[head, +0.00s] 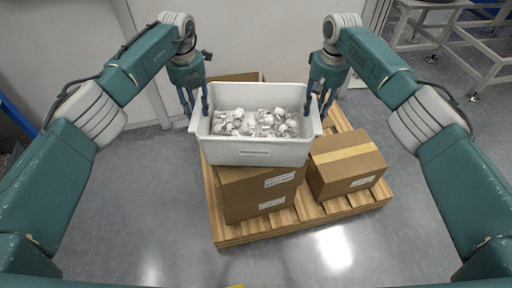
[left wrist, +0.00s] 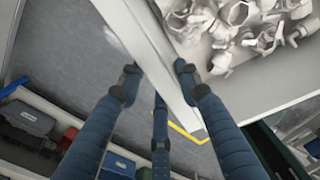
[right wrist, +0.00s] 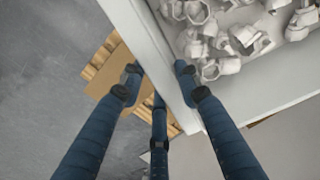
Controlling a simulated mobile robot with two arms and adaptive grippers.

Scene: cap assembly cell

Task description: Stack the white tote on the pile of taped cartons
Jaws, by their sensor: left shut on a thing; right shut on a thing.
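The white tote (head: 262,153) is full of white and grey parts and sits level between my grippers, right above the stacked taped cartons (head: 246,200) in the head view. I cannot tell whether its underside touches the top carton. My left gripper (head: 198,110) is shut on the tote's left wall; in the left wrist view its fingers straddle the rim (left wrist: 160,75). My right gripper (head: 316,110) is shut on the right wall; in the right wrist view its fingers straddle the rim (right wrist: 160,75). The tote hides much of the pile's top.
A wooden pallet (head: 235,233) bears the cartons. A single taped carton (head: 345,165) stands on it to the right of the pile. A white wall panel (head: 245,40) is behind. Grey metal frames (head: 480,60) stand at the back right. The floor in front is clear.

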